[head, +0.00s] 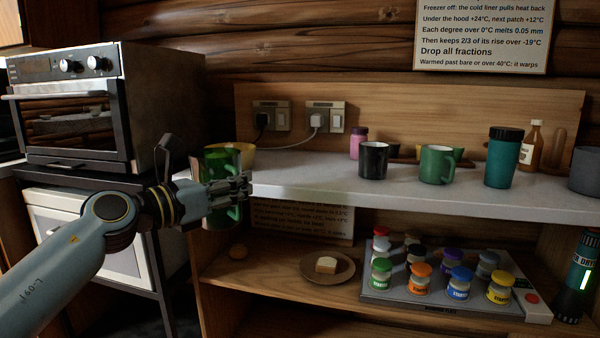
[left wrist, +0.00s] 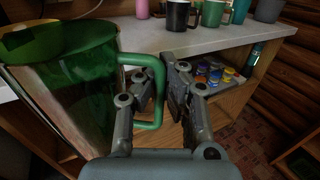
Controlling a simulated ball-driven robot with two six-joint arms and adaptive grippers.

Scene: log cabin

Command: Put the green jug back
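The green jug (head: 222,158) is see-through, with a side handle. In the head view it is in front of the left end of the white countertop, its lower part showing below the counter's edge, so it appears held in the air. It looks roughly upright. My left gripper (head: 240,187) covers its middle. In the left wrist view the jug (left wrist: 70,85) fills the left side, and the fingers of my left gripper (left wrist: 168,68) are on either side of its handle, closed in on it. My right gripper is not in view.
The white countertop (head: 330,180) holds a yellow bowl (head: 242,153) behind the jug, a black mug (head: 373,160), a green mug (head: 436,164) and a teal tumbler (head: 502,160). A toaster oven (head: 75,110) stands left. Below are a bread plate (head: 327,277) and several jars on a tray.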

